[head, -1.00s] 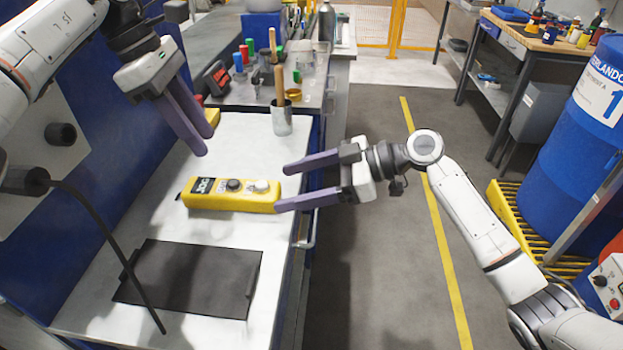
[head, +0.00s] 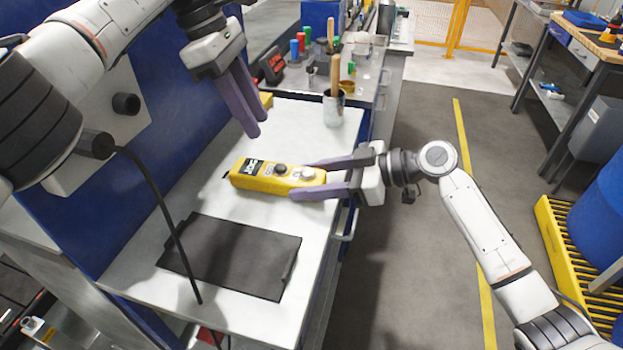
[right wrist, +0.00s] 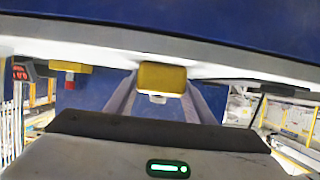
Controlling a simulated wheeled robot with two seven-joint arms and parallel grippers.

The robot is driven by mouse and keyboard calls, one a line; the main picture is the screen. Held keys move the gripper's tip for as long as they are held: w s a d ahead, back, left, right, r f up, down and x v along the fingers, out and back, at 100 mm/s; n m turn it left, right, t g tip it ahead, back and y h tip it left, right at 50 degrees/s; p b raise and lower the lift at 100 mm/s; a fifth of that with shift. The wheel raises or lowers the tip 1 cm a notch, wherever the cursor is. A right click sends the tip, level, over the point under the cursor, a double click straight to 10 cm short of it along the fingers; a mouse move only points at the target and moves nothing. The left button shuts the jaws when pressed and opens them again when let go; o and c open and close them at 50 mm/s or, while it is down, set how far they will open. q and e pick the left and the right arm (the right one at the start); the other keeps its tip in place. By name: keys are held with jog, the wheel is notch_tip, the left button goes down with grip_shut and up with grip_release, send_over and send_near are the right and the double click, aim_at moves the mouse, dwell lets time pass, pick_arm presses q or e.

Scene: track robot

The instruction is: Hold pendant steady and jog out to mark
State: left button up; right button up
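The yellow pendant (head: 258,179) lies on the white tabletop, with a dark JOG label and two round knobs on top. My right gripper (head: 300,180) reaches in from the right, its two purple fingers on either side of the pendant's right end. In the right wrist view a yellow block (right wrist: 162,77), which looks like the pendant's end, sits between the fingers. Whether they press on it is unclear. My left gripper (head: 256,127) hangs above and behind the pendant, fingers downward and empty. They overlap in the view, so their gap is unclear. No mark can be made out.
A dark flat mat (head: 228,256) lies on the tabletop in front of the pendant. A metal cup (head: 333,110) with a wooden-handled tool stands behind it. A black cable (head: 172,222) hangs across the left side. Blue panelling borders the table's left.

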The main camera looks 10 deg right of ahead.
pick_arm(q)
jog(key=shift+c, duration=0.2)
pick_arm(e)
jog(key=c, duration=0.6)
pick_arm(q)
grip_shut()
pick_arm(e)
jog(key=shift+c, duration=0.2)
dwell(0.7)
